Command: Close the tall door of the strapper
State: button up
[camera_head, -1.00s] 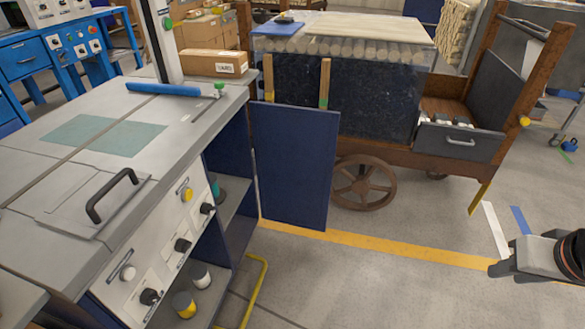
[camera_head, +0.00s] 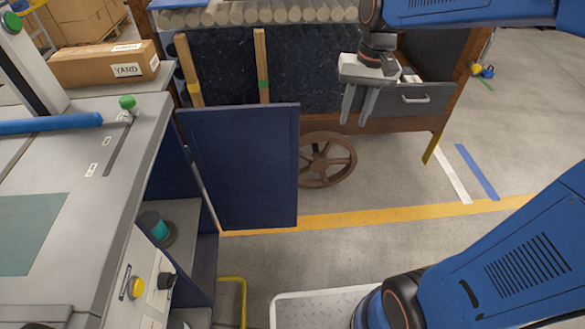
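The strapper (camera_head: 110,170) stands at the left, a grey-topped machine with an open compartment in its side. Its tall door (camera_head: 245,165) is a dark blue panel standing open, swung out from the cabinet's far edge. Shelves and a teal-and-dark round item (camera_head: 157,229) show inside the opening. My gripper (camera_head: 358,106) hangs fingers down to the right of the door's upper right corner, apart from it. Its two fingers are spread with nothing seen between them.
A wooden cart (camera_head: 385,126) with a spoked wheel (camera_head: 327,160) and a grey drawer (camera_head: 415,98) stands behind the door and gripper. A yellow floor line (camera_head: 400,214) crosses clear floor right of the door.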

jog(key=w+a+f+m+g, duration=0.1)
jog(key=w+a+f+g, duration=0.3)
jog(key=w+a+f, duration=1.1)
jog(key=shift+g, duration=0.3)
jog(key=x, duration=0.5)
jog(key=d+x, duration=0.1)
jog(key=x, duration=0.4)
jog(key=w+x, duration=0.1)
jog(key=x, duration=0.5)
jog(key=shift+d+f, duration=0.3)
jog(key=shift+d, duration=0.1)
grip_shut()
